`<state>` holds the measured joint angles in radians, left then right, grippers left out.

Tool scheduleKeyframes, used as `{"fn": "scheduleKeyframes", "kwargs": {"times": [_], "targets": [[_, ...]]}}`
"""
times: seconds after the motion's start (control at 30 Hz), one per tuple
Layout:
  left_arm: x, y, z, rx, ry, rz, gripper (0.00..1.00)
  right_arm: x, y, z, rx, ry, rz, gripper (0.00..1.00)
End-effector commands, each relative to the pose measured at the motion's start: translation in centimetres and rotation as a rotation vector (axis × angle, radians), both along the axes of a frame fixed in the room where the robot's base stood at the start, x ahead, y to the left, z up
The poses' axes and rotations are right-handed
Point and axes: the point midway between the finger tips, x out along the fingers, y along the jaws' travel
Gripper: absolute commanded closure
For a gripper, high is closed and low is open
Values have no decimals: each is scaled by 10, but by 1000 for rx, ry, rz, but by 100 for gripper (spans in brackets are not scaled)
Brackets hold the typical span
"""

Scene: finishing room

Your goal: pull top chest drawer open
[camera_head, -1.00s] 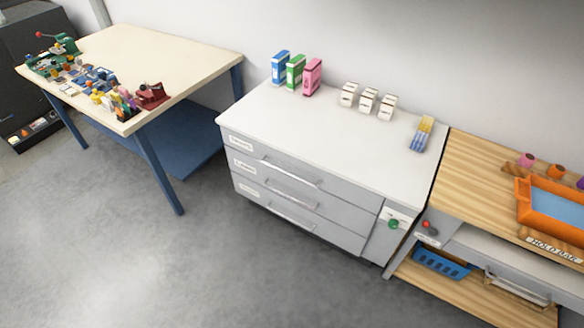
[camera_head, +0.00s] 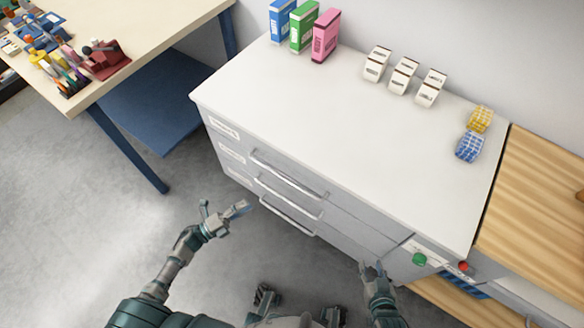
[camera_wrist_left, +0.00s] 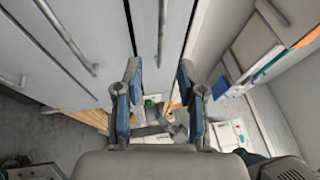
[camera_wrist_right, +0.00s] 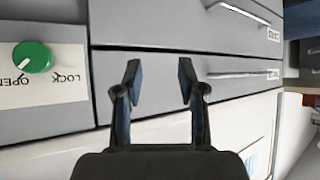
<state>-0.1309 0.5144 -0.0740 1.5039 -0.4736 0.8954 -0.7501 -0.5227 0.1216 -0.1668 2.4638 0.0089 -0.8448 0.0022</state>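The grey chest (camera_head: 340,120) has a white top and a stack of drawers with bar handles. The top drawer (camera_head: 355,207) looks shut, and its handle (camera_head: 288,173) runs along its front. My left gripper (camera_head: 222,209) is open and empty, left of the handles and apart from them. It also shows open in the left wrist view (camera_wrist_left: 158,72), with handles to its left. My right gripper (camera_head: 372,267) is low before the chest's right part. In the right wrist view it is open and empty (camera_wrist_right: 159,70), facing a grey front.
A green OPEN/LOCK knob (camera_head: 419,259) sits on the chest's right panel; its pointer seems toward OPEN. A red knob (camera_head: 463,267) is beside it. Boxes and blocks stand along the chest top's back. A blue-legged table (camera_head: 150,30) is left; a wooden bench (camera_head: 535,210) is right.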

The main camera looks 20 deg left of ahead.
Motion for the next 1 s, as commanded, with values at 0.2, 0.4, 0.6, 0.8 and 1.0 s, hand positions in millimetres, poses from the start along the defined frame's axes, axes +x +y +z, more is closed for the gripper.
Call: {"fn": "scheduleKeyframes", "kwargs": {"times": [0.2,0.4,0.6,0.8,1.0], "targets": [[29,-24,8,-5,-2,0,61,3,1,1,1,-10,0,60],[64,-55,16,-8,0,2,61,7,4,3,6,-32,2,60],[97,-85,23,-8,2,2,61,12,6,6,15,-66,2,60],[117,-105,28,-7,3,3,61,15,8,9,24,-96,3,60],[124,-111,30,-7,6,3,61,18,9,13,28,-115,3,60]]}}
